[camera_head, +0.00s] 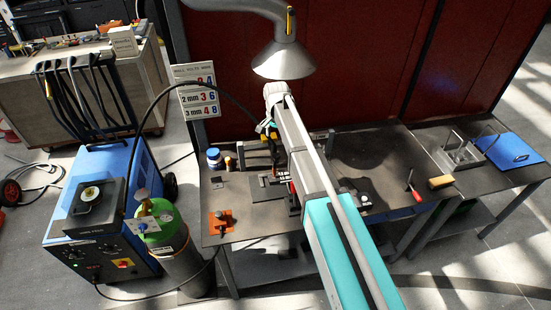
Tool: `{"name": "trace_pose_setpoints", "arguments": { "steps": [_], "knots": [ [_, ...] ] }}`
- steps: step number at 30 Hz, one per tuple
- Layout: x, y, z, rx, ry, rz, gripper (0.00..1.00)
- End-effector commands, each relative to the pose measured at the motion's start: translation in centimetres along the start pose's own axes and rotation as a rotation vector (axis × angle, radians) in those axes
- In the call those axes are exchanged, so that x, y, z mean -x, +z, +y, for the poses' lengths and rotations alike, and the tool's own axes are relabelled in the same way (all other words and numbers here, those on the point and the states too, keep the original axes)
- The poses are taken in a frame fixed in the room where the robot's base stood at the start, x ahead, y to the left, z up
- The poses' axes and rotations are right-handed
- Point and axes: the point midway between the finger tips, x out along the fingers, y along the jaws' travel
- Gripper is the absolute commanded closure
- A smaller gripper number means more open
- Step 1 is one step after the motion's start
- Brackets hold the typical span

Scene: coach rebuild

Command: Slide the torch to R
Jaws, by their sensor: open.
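The torch appears to be the slim dark tool (275,152) at the end of the black hose, above the workbench. It is small and partly hidden by my arm, so its exact outline is unclear. My gripper (268,131) is at the far end of my arm, beside the upper part of the torch. It is open, but its fingers are hard to make out, and I cannot tell whether they touch the torch. A dark plate (266,190) lies on the bench below. No mark R is readable.
A grey extraction hood (284,62) hangs behind my arm. The hose arches from the blue welder (95,215), beside a green gas cylinder (162,228).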

Motion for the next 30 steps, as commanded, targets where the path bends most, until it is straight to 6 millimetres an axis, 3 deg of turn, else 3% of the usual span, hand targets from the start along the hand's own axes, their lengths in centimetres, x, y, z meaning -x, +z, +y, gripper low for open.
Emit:
{"name": "trace_pose_setpoints", "arguments": {
  "steps": [30],
  "knots": [
    [-8.0,-0.1,0.1,-0.001,0.0,0.0,0.19]
  ]
}}
